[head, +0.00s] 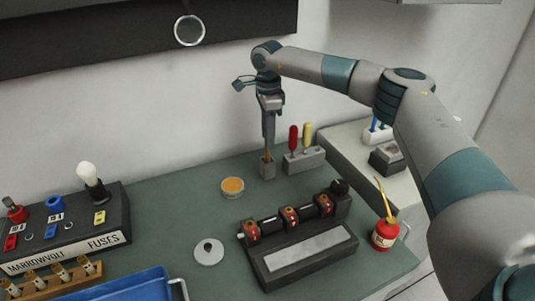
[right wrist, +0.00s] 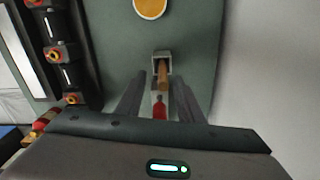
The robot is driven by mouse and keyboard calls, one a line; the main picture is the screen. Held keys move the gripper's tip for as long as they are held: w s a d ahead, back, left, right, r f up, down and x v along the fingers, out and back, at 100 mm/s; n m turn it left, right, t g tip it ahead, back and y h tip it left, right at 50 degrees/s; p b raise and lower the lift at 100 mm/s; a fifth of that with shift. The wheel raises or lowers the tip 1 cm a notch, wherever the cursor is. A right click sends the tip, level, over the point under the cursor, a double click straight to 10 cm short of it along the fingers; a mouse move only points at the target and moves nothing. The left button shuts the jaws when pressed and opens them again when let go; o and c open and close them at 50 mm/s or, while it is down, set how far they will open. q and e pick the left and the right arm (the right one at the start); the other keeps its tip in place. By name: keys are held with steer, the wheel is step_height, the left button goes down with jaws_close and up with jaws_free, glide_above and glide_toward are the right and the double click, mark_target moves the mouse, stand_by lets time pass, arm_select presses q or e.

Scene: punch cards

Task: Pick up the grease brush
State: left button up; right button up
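The grease brush, seen as a wooden handle (head: 267,154), stands upright in a small grey holder (head: 268,170) at the back of the green bench. Its lower end is hidden in the holder. My right gripper (head: 268,138) points down right above the holder, at the top of the handle. In the right wrist view, the brush handle (right wrist: 163,77) lies ahead between the two fingers of the right gripper (right wrist: 160,98). The fingers are apart, with gaps on both sides of the handle; I see no grip on it. My left gripper is not in view.
A rack with a red screwdriver (head: 293,138) and a yellow one (head: 307,134) stands close right of the holder. A tin of orange grease (head: 233,187), a round lid (head: 208,252), a black roller device (head: 298,250) and a red oil can (head: 385,233) are nearer.

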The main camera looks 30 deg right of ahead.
mark_target(267, 154)
steer(key=shift+f, duration=0.2)
steer(key=f+p, duration=0.2)
steer(key=f, duration=0.1)
steer(key=f+p, duration=0.1)
steer(key=shift+w+f, duration=0.2)
steer(key=shift+w, duration=0.05)
steer(key=shift+f, duration=0.4)
steer(key=shift+c, duration=0.3)
jaws_close()
